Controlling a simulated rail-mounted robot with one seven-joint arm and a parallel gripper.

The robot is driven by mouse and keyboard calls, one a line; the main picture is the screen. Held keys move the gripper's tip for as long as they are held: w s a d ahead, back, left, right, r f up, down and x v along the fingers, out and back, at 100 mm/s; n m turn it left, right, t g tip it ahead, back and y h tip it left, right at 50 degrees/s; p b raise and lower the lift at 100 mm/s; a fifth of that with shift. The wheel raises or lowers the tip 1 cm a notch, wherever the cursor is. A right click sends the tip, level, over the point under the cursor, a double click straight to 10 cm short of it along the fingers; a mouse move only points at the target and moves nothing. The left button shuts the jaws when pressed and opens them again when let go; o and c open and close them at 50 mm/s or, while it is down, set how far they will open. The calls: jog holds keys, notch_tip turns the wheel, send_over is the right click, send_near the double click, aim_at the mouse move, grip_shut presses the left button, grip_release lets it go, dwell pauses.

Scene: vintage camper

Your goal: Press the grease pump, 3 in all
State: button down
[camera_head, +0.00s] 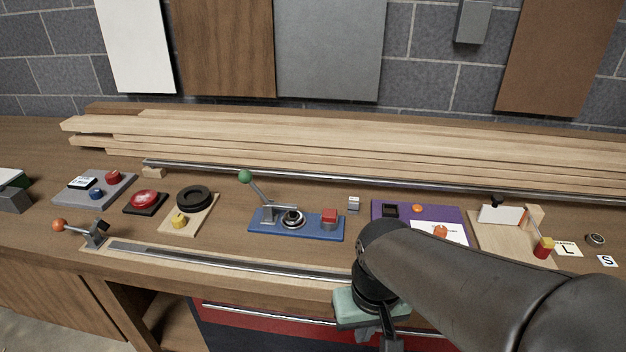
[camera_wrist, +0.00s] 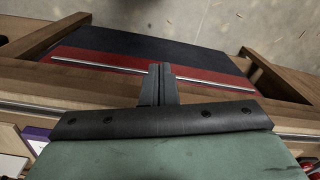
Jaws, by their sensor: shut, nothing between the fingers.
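No label that I can read names the grease pump. That plate also carries a lever with a green knob (camera_head: 245,177) and a round metal-rimmed fitting (camera_head: 293,218). A black ring (camera_head: 193,196) and a yellow knob (camera_head: 179,219) sit on a wooden board. My gripper (camera_head: 389,343) is at the bench's front edge, apart from these parts. In the wrist view its fingers (camera_wrist: 160,72) are together and empty.
A purple board (camera_head: 381,209) is partly behind my arm. A metal rail (camera_head: 230,259) runs along the front. Planks (camera_head: 300,140) lie at the back.

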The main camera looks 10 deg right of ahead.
jog(key=w+a+r+m+t+y+p, duration=0.1)
jog(key=w+r+m+y+p, duration=0.2)
jog(key=w, duration=0.5)
jog(key=w+a+r+m+y+p, duration=0.1)
jog(key=w+r+m, duration=0.35)
jog(key=w, duration=0.45)
notch_tip(320, 180, up, 2)
jog(key=m+t+y+p, duration=0.3)
jog(key=m+t, duration=0.1)
jog(key=m, duration=0.5)
send_over(334, 214)
jog(key=shift+r, duration=0.15)
notch_tip(334, 214, down, 9)
jog(key=b, duration=0.7)
jog(key=shift+f+b, duration=0.35)
